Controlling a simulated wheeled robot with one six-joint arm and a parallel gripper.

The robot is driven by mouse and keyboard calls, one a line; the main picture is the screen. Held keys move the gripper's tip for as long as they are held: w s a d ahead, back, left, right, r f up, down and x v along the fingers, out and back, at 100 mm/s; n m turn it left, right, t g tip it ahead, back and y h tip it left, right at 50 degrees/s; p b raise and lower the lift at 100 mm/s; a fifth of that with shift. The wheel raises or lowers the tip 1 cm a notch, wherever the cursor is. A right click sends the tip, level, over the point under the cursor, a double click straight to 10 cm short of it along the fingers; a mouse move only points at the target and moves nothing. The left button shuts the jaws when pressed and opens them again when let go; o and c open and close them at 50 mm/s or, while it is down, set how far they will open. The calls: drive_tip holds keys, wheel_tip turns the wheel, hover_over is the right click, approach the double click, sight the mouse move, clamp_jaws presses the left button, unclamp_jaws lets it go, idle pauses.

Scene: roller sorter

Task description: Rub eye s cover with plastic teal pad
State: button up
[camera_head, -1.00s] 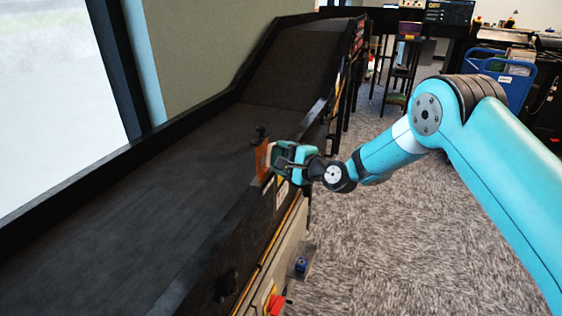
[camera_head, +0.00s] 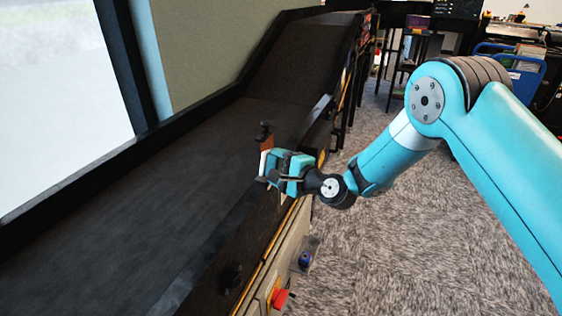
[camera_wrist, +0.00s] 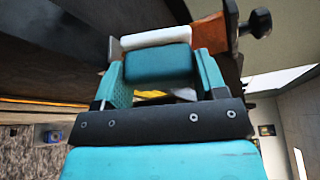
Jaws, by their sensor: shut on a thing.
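My gripper (camera_head: 276,170) is shut on the teal pad (camera_wrist: 158,64), a teal block with a white face (camera_wrist: 155,37) on its far side. The pad sits between the two teal fingers at the conveyor's near side rail. An orange-brown bracket (camera_head: 266,145) with a black knob (camera_head: 264,130) stands on this rail, just behind the pad. The bracket also shows in the wrist view (camera_wrist: 208,36), close beyond the pad and to its right. The eye's cover cannot be made out clearly. Whether the white face touches anything cannot be told.
The dark conveyor belt (camera_head: 130,220) runs along the left and slopes up at the back. A red button (camera_head: 280,298) and a blue-topped part (camera_head: 306,259) are on its near side. A blue cart (camera_head: 520,70) stands back right. The carpet (camera_head: 400,250) is clear.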

drive_tip(key=shift+s, duration=0.1)
drive_tip(key=d+b, duration=0.1)
drive_tip(key=d, duration=0.1)
drive_tip(key=s+d+b, duration=0.1)
drive_tip(key=d, duration=0.1)
drive_tip(key=shift+s+f+b, duration=0.1)
drive_tip(key=shift+f+b, duration=0.05)
drive_tip(key=shift+b, duration=0.25)
drive_tip(key=shift+s+d+b, duration=0.4)
drive_tip(key=shift+d+b, duration=0.05)
drive_tip(key=shift+d, duration=0.4)
drive_tip(key=d+b, duration=0.1)
drive_tip(key=s+d+b, duration=0.1)
drive_tip(key=shift+d, duration=0.4)
